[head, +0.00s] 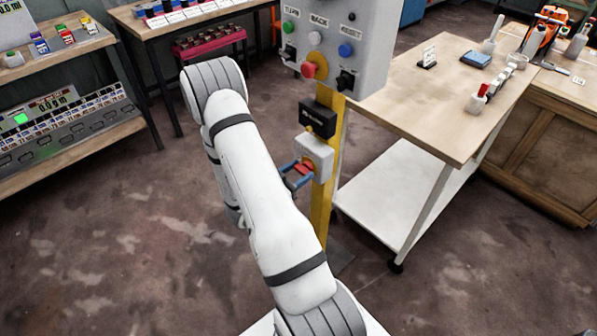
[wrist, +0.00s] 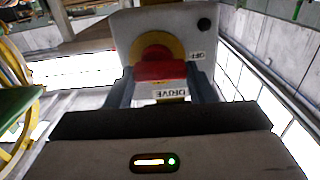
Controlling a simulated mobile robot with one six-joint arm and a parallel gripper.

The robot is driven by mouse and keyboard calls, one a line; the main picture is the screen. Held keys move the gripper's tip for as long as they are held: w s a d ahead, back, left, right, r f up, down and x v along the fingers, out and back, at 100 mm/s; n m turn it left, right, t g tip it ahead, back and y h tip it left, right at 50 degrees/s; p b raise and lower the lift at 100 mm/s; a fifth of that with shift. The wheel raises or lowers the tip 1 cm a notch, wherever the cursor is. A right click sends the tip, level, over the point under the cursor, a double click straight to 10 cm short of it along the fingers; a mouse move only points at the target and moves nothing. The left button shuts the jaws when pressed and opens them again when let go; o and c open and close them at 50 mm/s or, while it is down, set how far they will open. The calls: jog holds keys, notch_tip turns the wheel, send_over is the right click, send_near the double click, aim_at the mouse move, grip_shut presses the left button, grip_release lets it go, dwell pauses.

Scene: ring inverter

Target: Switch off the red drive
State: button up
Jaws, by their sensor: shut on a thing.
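The red drive switch (head: 305,168) is a red handle on a yellow round base, on a pale grey box (head: 318,150) fixed to the yellow post. In the wrist view the red handle (wrist: 160,70) lies across the picture, with a DRIVE label (wrist: 170,91) just below it. An OFF label (wrist: 197,55) is on the box to the right of the yellow base. My gripper (head: 297,174) is at the switch, its blue-grey fingers on both sides of the handle and shut on it.
Above the switch are a small black box (head: 318,117) and a grey control panel (head: 340,40) with coloured buttons and black switches. A wooden-topped table (head: 425,100) stands to the right of the post. Shelves with instruments (head: 70,120) stand at left. Open floor lies between.

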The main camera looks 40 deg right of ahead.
jog(key=shift+n, duration=0.3)
jog(key=o, duration=1)
jog(key=shift+a, duration=0.1)
jog(key=a, duration=0.7)
jog(key=shift+s+a, duration=0.3)
jog(key=shift+a, duration=0.05)
